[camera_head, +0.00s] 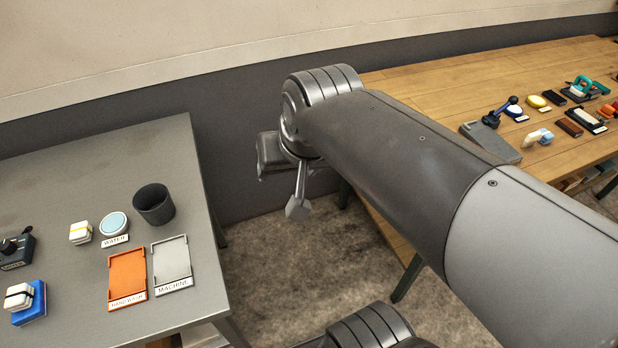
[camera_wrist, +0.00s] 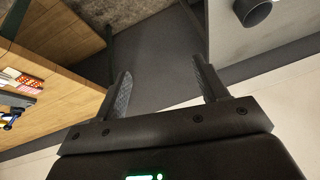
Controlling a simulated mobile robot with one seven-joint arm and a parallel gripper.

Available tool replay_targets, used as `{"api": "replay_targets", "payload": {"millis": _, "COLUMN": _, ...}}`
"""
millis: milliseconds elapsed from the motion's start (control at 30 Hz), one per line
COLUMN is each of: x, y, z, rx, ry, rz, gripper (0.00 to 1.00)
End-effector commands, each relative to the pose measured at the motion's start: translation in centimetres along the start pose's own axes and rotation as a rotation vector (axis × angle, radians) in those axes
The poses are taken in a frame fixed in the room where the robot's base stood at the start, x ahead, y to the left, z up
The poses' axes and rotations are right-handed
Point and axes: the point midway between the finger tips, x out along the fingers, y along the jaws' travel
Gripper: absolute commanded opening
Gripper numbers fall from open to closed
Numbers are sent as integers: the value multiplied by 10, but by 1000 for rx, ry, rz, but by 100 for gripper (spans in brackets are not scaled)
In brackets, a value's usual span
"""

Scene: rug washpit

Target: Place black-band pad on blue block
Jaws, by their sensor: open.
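A white pad with a dark band (camera_head: 18,296) rests on top of the blue block (camera_head: 34,311) at the near left of the grey table in the head view. The pad sits toward the block's left side; its exact seating is too small to tell. My gripper (camera_head: 297,207) is well to the right of them, over the gap between the two tables. In the wrist view my gripper (camera_wrist: 164,88) is open, with nothing between its fingers. The pad and block are not in the wrist view.
The grey table (camera_head: 65,185) also holds a yellow-banded white pad (camera_head: 80,233), a round WATER piece (camera_head: 114,224), a dark cup (camera_head: 154,204), an orange tray (camera_head: 127,277) and a grey tray (camera_head: 172,262). A wooden table (camera_head: 440,85) with several tools stands right.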

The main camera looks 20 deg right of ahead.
Motion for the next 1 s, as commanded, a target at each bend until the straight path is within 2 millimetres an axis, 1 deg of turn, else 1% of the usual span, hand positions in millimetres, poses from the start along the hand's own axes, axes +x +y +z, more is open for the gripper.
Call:
{"api": "replay_targets", "payload": {"millis": 33, "x": -2, "y": 11, "z": 10, "rx": -36, "ry": 13, "rz": 19, "gripper": 66}}
{"api": "replay_targets", "payload": {"millis": 100, "x": -3, "y": 21, "z": 20, "rx": -88, "ry": 21, "rz": 40, "gripper": 66}}
{"api": "replay_targets", "payload": {"millis": 233, "x": -3, "y": 31, "z": 30, "rx": -146, "ry": 27, "rz": 63, "gripper": 66}}
{"api": "replay_targets", "payload": {"millis": 333, "x": -3, "y": 33, "z": 33, "rx": -159, "ry": 26, "rz": 68, "gripper": 66}}
{"api": "replay_targets", "payload": {"millis": 1000, "x": -3, "y": 33, "z": 32, "rx": -158, "ry": 26, "rz": 66, "gripper": 66}}
